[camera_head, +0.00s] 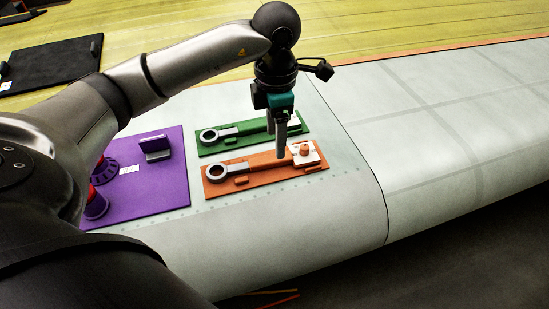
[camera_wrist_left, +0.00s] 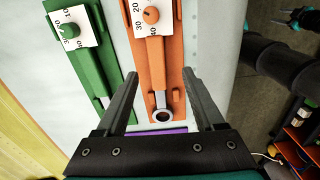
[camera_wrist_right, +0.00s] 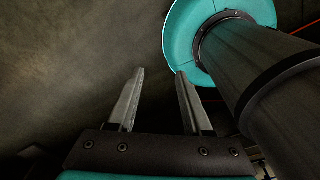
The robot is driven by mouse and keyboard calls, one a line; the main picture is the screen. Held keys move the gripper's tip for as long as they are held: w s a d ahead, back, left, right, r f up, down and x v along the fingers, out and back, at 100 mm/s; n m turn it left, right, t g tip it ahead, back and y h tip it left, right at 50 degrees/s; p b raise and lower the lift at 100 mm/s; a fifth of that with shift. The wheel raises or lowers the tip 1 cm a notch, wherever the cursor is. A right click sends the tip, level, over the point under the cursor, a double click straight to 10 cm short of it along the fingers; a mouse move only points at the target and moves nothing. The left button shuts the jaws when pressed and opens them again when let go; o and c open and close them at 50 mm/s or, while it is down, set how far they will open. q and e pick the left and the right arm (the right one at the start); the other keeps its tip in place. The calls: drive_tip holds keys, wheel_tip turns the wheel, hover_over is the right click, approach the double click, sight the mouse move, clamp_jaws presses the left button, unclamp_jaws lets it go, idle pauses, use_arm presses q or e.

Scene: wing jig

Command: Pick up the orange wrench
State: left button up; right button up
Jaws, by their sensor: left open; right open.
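The orange wrench (camera_head: 240,168) lies in the orange holder board (camera_head: 225,187) on the wing panel, its grey ring end to the left and its other end by a white dial plate. My left gripper (camera_head: 286,139) is open and points down over the wrench's right part, hiding some of it. In the left wrist view the wrench (camera_wrist_left: 158,82) runs between the two spread fingers (camera_wrist_left: 160,74), ring end nearest the wrist; the fingers are not closed on it. My right gripper (camera_wrist_right: 160,73) is open and empty, seen only in the right wrist view.
A green holder board (camera_head: 215,150) with a similar wrench lies just behind the orange one. A purple board (camera_head: 165,188) with red-topped parts is to the left. Bare wing surface (camera_head: 440,150) stretches to the right. A black tray (camera_head: 60,65) lies at the far left.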

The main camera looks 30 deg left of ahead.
sight(274, 157)
use_arm(q)
drive_tip(key=shift+w+a+f+p, duration=0.15)
drive_tip(key=shift+f+p, duration=0.15)
drive_tip(key=shift+f, duration=1.35)
drive_tip(key=shift+s+a+f+p, duration=0.1)
drive_tip(key=shift+f+p, duration=0.15)
drive_tip(key=shift+f, duration=1.35)
clamp_jaws()
drive_tip(key=shift+w+r, duration=0.1)
